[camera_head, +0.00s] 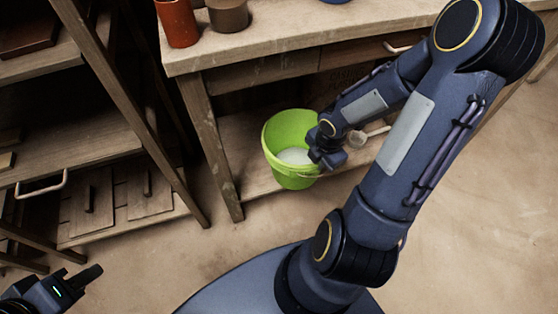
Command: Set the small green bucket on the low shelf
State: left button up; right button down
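The small green bucket (287,168) is upright, with something pale inside it. It is at the front of the low shelf (258,183) under the workbench, and its base overlaps the shelf's front edge in this view. I cannot tell whether the base touches the shelf. My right gripper (328,160) is at the bucket's right rim and appears shut on it; the fingertips are partly hidden. My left gripper (80,276) is low at the bottom left, far from the bucket, and its finger gap is unclear.
A pale scoop (358,138) lies on the low shelf right of the bucket. The workbench top (290,28) overhangs the shelf, with a red can (177,22) and a brown pot (228,14) on it. A wooden rack (100,140) stands left. A bench leg (212,150) stands left of the bucket.

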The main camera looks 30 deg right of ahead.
aim_at(289, 157)
jog(key=w+f+b, duration=0.2)
jog(key=w, duration=0.2)
jog(key=w+a+f+b, duration=0.1)
jog(key=w+f+b, duration=0.1)
jog(key=w+f, duration=0.1)
jog(key=w+f+b, duration=0.2)
jog(key=w+f, duration=0.1)
jog(key=w, duration=0.1)
jog(key=shift+w+a+f, duration=0.2)
jog(key=shift+w+a, duration=0.05)
jog(key=shift+w, duration=0.05)
jog(key=shift+w+f, duration=0.2)
jog(key=shift+f, duration=0.05)
notch_tip(289, 157, down, 3)
jog(key=shift+w+r+b, duration=0.15)
jog(key=shift+r+b, duration=0.05)
jog(key=shift+b, duration=0.65)
jog(key=shift+f, duration=0.45)
jog(key=c, duration=2.1)
grip_release()
jog(key=shift+f, duration=0.15)
jog(key=o, duration=0.4)
